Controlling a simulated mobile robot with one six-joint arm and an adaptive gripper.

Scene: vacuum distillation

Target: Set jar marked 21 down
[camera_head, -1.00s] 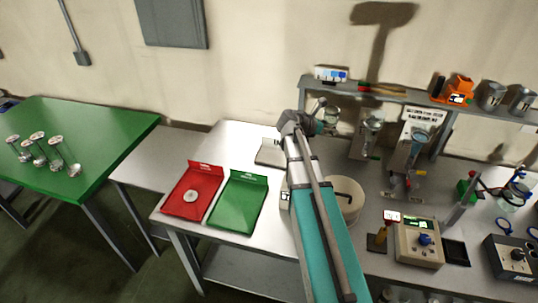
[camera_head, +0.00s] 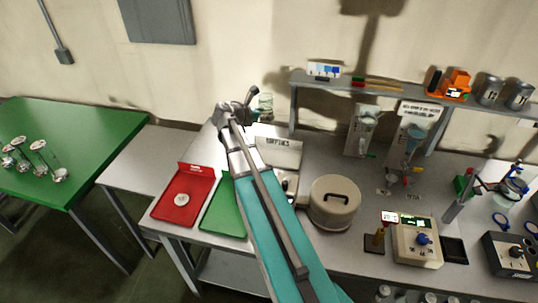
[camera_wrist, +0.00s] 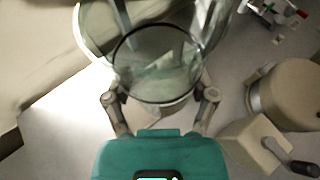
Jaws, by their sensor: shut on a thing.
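My gripper (camera_wrist: 160,96) is shut on a clear glass jar (camera_wrist: 158,62), with one finger on each side of it. The jar's round rim faces the wrist camera, and no number can be read on it. In the head view my gripper (camera_head: 251,98) holds the jar (camera_head: 265,104) near the wall, above the back of the bench. My own arm runs up the middle and hides part of the bench. I cannot tell how far the jar is above the surface.
A red tray (camera_head: 176,211) with a small round disc lies left of a green tray (camera_head: 222,216). A labelled grey box (camera_head: 278,150) and a beige round lidded pot (camera_head: 334,203) stand right of my arm. A shelf (camera_head: 400,90) runs behind.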

